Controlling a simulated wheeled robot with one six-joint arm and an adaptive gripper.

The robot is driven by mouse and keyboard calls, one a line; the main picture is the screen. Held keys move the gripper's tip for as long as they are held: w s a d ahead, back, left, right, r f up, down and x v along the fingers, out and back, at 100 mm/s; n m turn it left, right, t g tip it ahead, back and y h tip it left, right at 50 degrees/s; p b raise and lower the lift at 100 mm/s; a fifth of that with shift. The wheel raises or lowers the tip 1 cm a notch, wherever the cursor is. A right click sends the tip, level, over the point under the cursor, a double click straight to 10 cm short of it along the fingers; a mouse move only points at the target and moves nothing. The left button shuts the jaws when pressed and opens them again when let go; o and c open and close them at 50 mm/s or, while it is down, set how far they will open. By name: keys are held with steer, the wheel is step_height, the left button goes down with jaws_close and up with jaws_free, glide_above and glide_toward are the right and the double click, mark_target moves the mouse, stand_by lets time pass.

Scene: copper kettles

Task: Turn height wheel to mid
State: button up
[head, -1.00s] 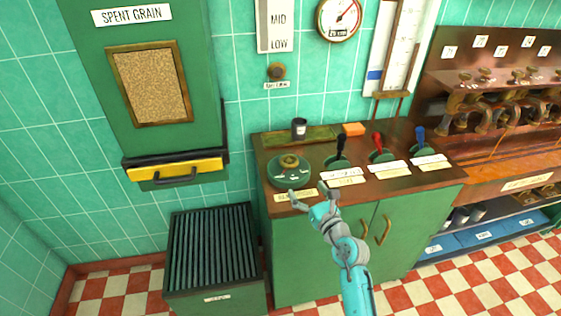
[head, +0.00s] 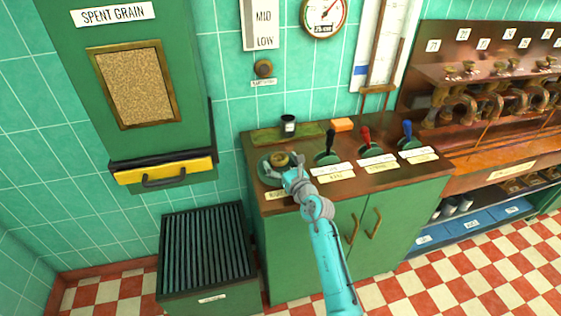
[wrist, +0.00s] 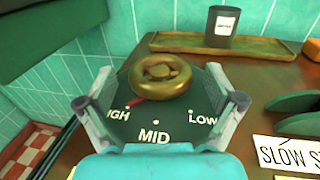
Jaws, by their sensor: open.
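The height wheel is a brass ring-shaped knob (wrist: 160,75) on a round dark green dial plate (wrist: 175,125). The plate is lettered HIGH at left, MID at the near middle and LOW at right. A red pointer (wrist: 136,101) on the wheel points toward HIGH. In the head view the wheel (head: 280,160) is at the counter's left end. My gripper (wrist: 165,107) is open, with one finger on each side of the dial, nearer to the camera than the knob. I cannot tell whether a finger touches the plate.
On the copper-brown counter (head: 262,200), black, red (head: 366,138) and blue levers stand to the right. A dark cup (head: 288,124) stands on a tray (wrist: 180,45) behind. A MID/LOW wall sign (head: 262,28) hangs above. A slatted bin (head: 204,245) stands on the floor at left.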

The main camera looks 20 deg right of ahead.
steer(key=shift+w, duration=0.1)
steer(key=c, duration=1.2)
steer(key=shift+o, duration=0.2)
steer(key=shift+d+n+y, duration=0.1)
steer(key=shift+n+y, duration=0.3)
steer(key=shift+y, duration=0.2)
steer(key=n+g+y, duration=0.1)
steer(key=n+y, duration=0.1)
steer(key=y, duration=0.1)
steer(key=n+g+y, duration=0.1)
steer(key=y, duration=0.1)
steer(key=shift+w+d+n+g, duration=0.15)
steer(key=shift+d+n+g, duration=0.15)
steer(key=shift+n, duration=0.1)
steer(key=n+g+y, duration=0.3)
steer(key=g+y, duration=0.1)
steer(key=shift+w+n+y, duration=0.15)
steer(key=shift+n+y, duration=0.25)
steer(key=shift+n+g+y, duration=0.5)
steer(key=shift+n+g, duration=0.1)
steer(key=shift+g, duration=0.3)
